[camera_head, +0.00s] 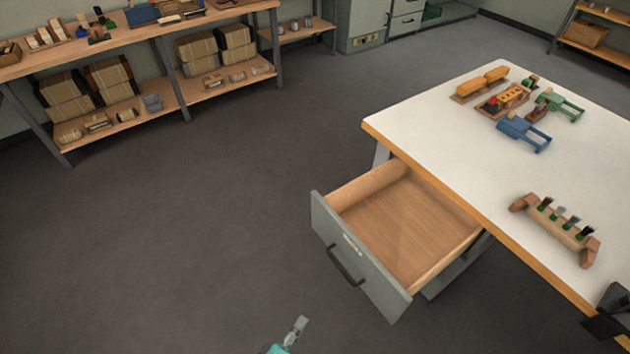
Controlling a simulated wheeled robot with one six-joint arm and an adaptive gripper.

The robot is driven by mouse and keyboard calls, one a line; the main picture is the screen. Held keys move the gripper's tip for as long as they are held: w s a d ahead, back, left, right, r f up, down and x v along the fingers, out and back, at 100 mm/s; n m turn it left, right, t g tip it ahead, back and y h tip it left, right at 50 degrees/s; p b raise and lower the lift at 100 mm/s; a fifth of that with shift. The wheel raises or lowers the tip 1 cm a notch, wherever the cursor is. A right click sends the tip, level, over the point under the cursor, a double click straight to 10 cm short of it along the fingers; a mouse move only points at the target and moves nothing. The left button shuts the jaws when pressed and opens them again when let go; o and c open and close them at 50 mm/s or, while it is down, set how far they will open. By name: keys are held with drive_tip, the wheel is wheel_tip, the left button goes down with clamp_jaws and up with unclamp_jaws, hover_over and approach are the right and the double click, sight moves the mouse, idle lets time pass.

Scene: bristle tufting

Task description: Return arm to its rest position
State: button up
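A teal and grey end piece, which looks like my gripper (296,331), shows at the bottom edge of the picture, left of the open drawer. Only a small part is in view, over the dark floor. It is apart from the drawer and the table. I see nothing held at its grey tip, but I cannot tell whether its fingers are open or shut. The rest of my arm is out of the picture.
The open, empty drawer (405,225) juts from the white table (430,125). A wooden holder (557,222) with several dark tufts stands on it, near a black fixture (612,308). Blue (523,130) and green (560,103) tools lie farther back. Floor left is clear.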

drive_tip(key=s+d+f+g+y, duration=0.2)
drive_tip(key=s+d+f, duration=0.15)
drive_tip(key=d, duration=0.45)
drive_tip(key=s+d+f+g+y, duration=0.25)
drive_tip(key=d+f, duration=0.25)
drive_tip(key=d, duration=0.4)
drive_tip(key=s+d+r+m+y, duration=0.2)
drive_tip(key=s+d, duration=0.1)
drive_tip(key=s, duration=0.4)
drive_tip(key=s+d+r+m+t+y, duration=0.1)
drive_tip(key=s+r+m+t, duration=0.2)
drive_tip(key=r, duration=1.3)
drive_tip(key=s+d+r+m+t+y, duration=0.1)
drive_tip(key=s+r+m, duration=0.4)
drive_tip(key=r, duration=1.2)
drive_tip(key=s+d+t, duration=0.1)
drive_tip(key=s+t, duration=0.1)
drive_tip(key=s, duration=0.1)
drive_tip(key=shift+s+r+m, duration=0.15)
drive_tip(key=shift+r+m, duration=0.15)
